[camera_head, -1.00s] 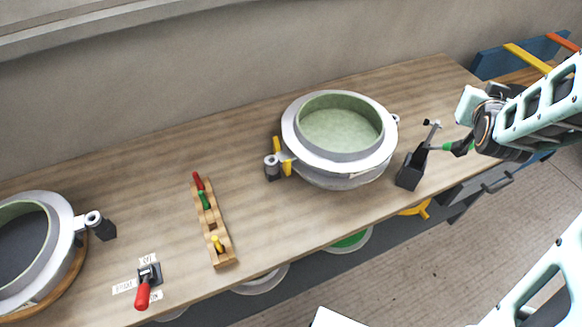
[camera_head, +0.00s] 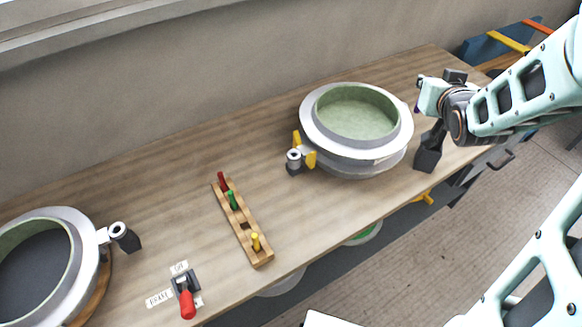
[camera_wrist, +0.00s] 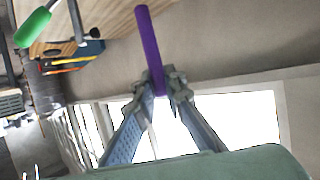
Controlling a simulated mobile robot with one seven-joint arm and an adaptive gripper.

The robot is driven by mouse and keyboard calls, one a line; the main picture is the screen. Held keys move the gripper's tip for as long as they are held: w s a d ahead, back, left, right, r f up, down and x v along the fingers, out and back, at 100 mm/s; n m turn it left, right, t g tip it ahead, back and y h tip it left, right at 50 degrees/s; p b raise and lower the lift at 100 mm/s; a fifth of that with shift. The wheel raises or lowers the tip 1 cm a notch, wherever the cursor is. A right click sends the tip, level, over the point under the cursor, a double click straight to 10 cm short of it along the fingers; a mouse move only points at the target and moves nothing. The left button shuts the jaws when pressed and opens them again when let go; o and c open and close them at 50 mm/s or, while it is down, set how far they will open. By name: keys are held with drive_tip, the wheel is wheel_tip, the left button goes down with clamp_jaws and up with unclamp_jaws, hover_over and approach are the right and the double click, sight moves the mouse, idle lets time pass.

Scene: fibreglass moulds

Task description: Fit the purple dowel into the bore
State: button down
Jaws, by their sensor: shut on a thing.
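A purple dowel (camera_wrist: 150,45) stands up between the fingertips of my gripper (camera_wrist: 157,85) in the wrist view. The gripper is shut on it. In the head view my gripper is at the right, beside the right mould and over the lever stand; its fingers are mostly hidden by my arm. The right mould (camera_head: 398,148) is a round grey ring with a green inside. A lug with a round opening (camera_head: 294,154) is on its left side. The left mould (camera_head: 72,222) has a similar lug (camera_head: 118,229). I cannot tell which opening is the bore.
A black lever stand (camera_head: 428,157) is right of the right mould; its green handle (camera_wrist: 33,28) shows in the wrist view. A wooden rack (camera_head: 262,258) holds red, green and yellow pegs. A red-handled brake switch (camera_head: 187,304) is at the front left.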

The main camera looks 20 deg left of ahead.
drive_tip(key=s+a+f+n+g+y+b, duration=0.2)
drive_tip(key=s+a+f+n+y+b, duration=0.3)
drive_tip(key=a, duration=0.3)
drive_tip(key=s+a+f+n+g+y+b, duration=0.2)
drive_tip(key=s+a+f+n+y+b, duration=0.1)
drive_tip(key=s+a+f, duration=0.4)
drive_tip(key=shift+g, duration=0.3)
drive_tip(key=w+a+f+b, duration=0.1)
drive_tip(key=a+f, duration=0.1)
drive_tip(key=a, duration=0.2)
drive_tip(key=w+a+f+b, duration=0.1)
drive_tip(key=a+b, duration=0.1)
drive_tip(key=a, duration=0.2)
drive_tip(key=w+a+f+b, duration=0.1)
drive_tip(key=a+f, duration=0.1)
drive_tip(key=a, duration=0.2)
drive_tip(key=shift+w+a+f+b, duration=0.3)
drive_tip(key=shift+w+f+b, duration=0.05)
drive_tip(key=shift+w+b, duration=0.05)
drive_tip(key=shift+w+a+f+b, duration=0.15)
drive_tip(key=shift+a+f, duration=0.1)
drive_tip(key=shift+f, duration=0.55)
drive_tip(key=shift+a+f+b, duration=0.2)
drive_tip(key=shift+a+f, duration=0.05)
drive_tip(key=shift+f, duration=0.5)
drive_tip(key=shift+w+a+f+b, duration=0.15)
drive_tip(key=shift+a+f, duration=0.1)
drive_tip(key=shift+f, duration=0.55)
drive_tip(key=shift+f, duration=0.1)
